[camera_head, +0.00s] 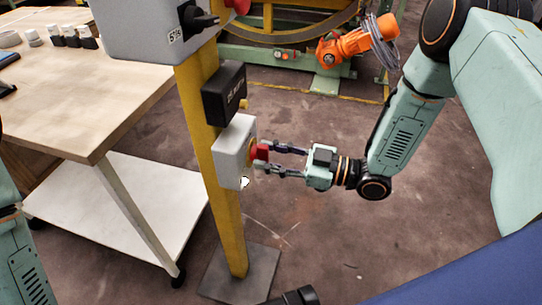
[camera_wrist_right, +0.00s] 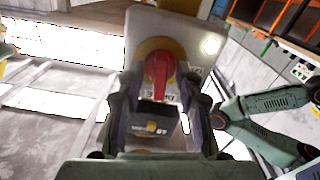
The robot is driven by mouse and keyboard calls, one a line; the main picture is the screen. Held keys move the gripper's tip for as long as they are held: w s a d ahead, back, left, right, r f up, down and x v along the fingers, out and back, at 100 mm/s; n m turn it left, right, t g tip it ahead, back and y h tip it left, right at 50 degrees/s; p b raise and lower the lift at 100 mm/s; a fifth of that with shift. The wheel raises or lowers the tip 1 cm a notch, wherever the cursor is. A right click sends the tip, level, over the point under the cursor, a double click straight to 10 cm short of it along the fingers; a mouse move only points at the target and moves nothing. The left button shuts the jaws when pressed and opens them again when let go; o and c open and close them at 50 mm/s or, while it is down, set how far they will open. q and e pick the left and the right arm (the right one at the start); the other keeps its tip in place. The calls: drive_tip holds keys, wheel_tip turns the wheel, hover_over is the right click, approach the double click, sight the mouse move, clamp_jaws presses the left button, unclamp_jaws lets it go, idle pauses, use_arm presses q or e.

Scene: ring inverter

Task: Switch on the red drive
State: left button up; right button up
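The red rotary switch handle (camera_head: 260,152) sits on a yellow disc on the front of a light grey box (camera_head: 232,158). The box is fixed to a yellow post. My right gripper (camera_head: 274,159) reaches it from the right, with its fingers apart. In the right wrist view the red handle (camera_wrist_right: 158,75) stands lengthwise between my open fingers (camera_wrist_right: 163,82), one on each side. I see gaps beside the handle, but contact is hard to judge. A small lit white spot (camera_wrist_right: 210,45) shows on the box.
A black box (camera_head: 223,92) is on the post above the switch box. A larger grey cabinet (camera_head: 150,30) with a black handle tops the post. A wooden table (camera_head: 85,105) stands left. An orange robot arm (camera_head: 350,45) is behind. The floor to the right is mostly clear.

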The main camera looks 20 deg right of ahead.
clamp_jaws()
idle(0.4)
drive_tip(key=shift+m+p, duration=0.7)
drive_tip(key=shift+m, duration=0.5)
unclamp_jaws()
drive_tip(key=shift+s+d, duration=0.1)
drive_tip(key=shift+d, duration=0.05)
